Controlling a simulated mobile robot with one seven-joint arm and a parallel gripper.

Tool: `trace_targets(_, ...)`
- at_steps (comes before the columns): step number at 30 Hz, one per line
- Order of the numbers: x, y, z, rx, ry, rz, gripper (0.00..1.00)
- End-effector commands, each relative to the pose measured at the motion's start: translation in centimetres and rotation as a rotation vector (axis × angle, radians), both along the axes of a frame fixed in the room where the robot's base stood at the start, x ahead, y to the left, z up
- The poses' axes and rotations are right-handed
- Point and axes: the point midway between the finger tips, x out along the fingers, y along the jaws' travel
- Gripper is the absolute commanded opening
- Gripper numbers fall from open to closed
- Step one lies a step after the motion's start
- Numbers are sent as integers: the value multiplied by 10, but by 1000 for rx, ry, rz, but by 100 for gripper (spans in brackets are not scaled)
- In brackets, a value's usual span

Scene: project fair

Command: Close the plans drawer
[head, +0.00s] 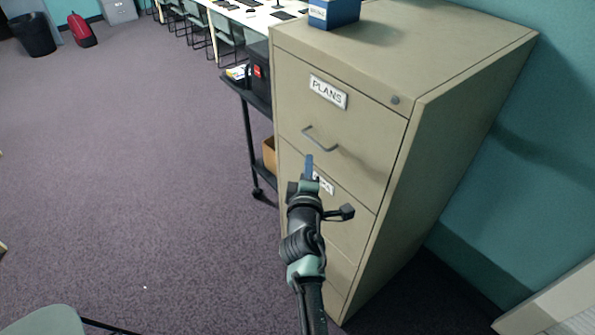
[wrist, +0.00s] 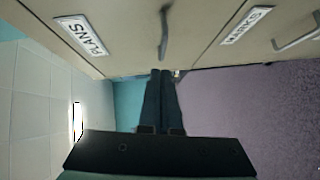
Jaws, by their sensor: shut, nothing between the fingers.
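The plans drawer (head: 345,115) is the top drawer of a tan filing cabinet (head: 455,130). It carries a white PLANS label (head: 328,92) and a grey bar handle (head: 320,139). Its front looks flush, or nearly flush, with the cabinet in the head view. My gripper (head: 309,165) is shut and empty in front of the cabinet, its tips just below the handle in the picture. In the wrist view, my shut fingers (wrist: 162,75) point toward the cabinet front, near the handle (wrist: 164,35). I cannot tell whether they touch it. The PLANS label (wrist: 82,35) shows at left.
A second drawer with a partly hidden label (head: 323,183) lies below. A blue box (head: 333,12) stands on the cabinet. A black cart (head: 250,130) stands close on its left. The purple carpet (head: 130,180) at left is mostly free. A teal wall (head: 520,150) is at right.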

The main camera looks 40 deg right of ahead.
Motion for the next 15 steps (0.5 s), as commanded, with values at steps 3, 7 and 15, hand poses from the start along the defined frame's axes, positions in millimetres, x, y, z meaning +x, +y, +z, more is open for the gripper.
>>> trace_targets(3,-16,15,2,1,2,3,0)
trace_targets(7,-32,30,4,1,4,4,0)
trace_targets(15,-57,53,8,1,3,5,0)
